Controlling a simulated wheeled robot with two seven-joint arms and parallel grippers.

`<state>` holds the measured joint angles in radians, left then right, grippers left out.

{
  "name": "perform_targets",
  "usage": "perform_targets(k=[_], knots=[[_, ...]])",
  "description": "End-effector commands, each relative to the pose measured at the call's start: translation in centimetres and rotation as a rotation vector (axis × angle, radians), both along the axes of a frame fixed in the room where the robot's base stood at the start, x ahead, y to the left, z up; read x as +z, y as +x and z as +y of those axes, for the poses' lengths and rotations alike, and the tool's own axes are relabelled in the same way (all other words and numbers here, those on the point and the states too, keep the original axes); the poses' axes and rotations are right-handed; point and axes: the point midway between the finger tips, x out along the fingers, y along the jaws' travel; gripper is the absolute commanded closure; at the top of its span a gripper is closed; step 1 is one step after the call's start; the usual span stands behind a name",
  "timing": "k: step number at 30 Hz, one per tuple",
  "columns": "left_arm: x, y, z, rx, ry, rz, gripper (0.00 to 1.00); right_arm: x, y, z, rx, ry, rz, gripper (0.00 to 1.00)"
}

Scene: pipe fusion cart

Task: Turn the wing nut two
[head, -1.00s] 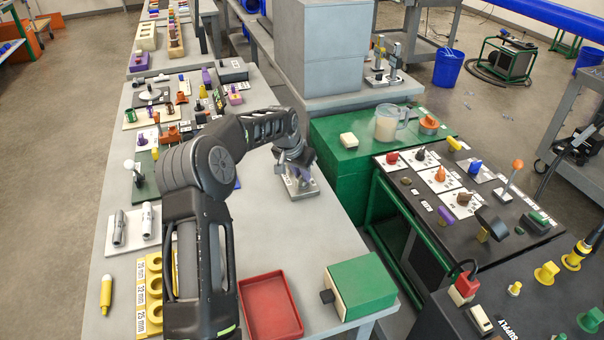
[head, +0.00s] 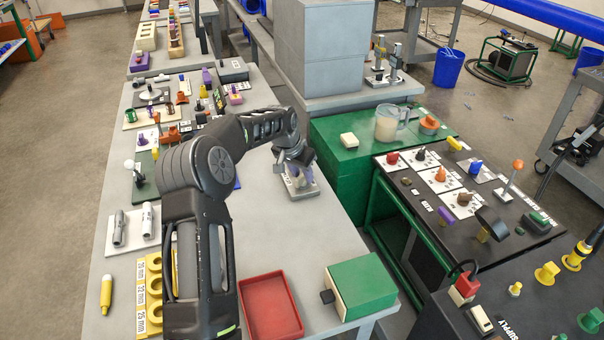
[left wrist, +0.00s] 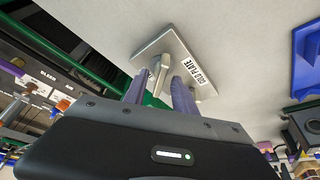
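A small grey plate labelled "COLD PLATE" (left wrist: 203,83) lies on the bench; it also shows in the head view (head: 303,191). A pale metal piece (left wrist: 161,68) stands up from it, and a second metal part shows partly behind my right-hand finger. I cannot tell for sure which is wing nut two. My left gripper (left wrist: 160,88) has purple-grey fingers that stand apart on either side of the pale piece, with a narrow gap visible. In the head view my left gripper (head: 298,172) is over the plate and hides its middle. My right gripper is not in view.
A red tray (head: 270,308) and a green box (head: 361,286) are at the bench's near edge. A green cabinet (head: 345,165) with a jug (head: 387,123) stands to the right. Many small fixtures crowd the bench's left side. The bench (head: 285,235) in front of the plate is clear.

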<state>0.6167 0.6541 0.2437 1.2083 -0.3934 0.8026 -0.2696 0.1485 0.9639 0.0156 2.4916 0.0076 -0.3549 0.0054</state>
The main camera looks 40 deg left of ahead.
Motion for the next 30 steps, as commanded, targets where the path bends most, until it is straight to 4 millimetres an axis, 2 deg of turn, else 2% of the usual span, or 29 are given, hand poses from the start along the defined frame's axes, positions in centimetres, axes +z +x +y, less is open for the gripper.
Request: perform_targets(k=[5, 15, 20, 30], knots=[[1.5, -0.6, 0.0, 0.000, 0.003, -0.003, 0.67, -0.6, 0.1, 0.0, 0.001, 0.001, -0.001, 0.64], [6.3, -2.6, -0.1, -0.001, 0.001, -0.002, 0.67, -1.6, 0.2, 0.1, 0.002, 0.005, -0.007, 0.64], [7.0, -2.9, -0.2, -0.001, 0.000, 0.000, 0.67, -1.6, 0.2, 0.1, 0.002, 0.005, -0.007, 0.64], [7.0, -2.9, -0.2, 0.000, 0.000, 0.000, 0.67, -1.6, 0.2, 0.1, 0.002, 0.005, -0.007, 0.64]])
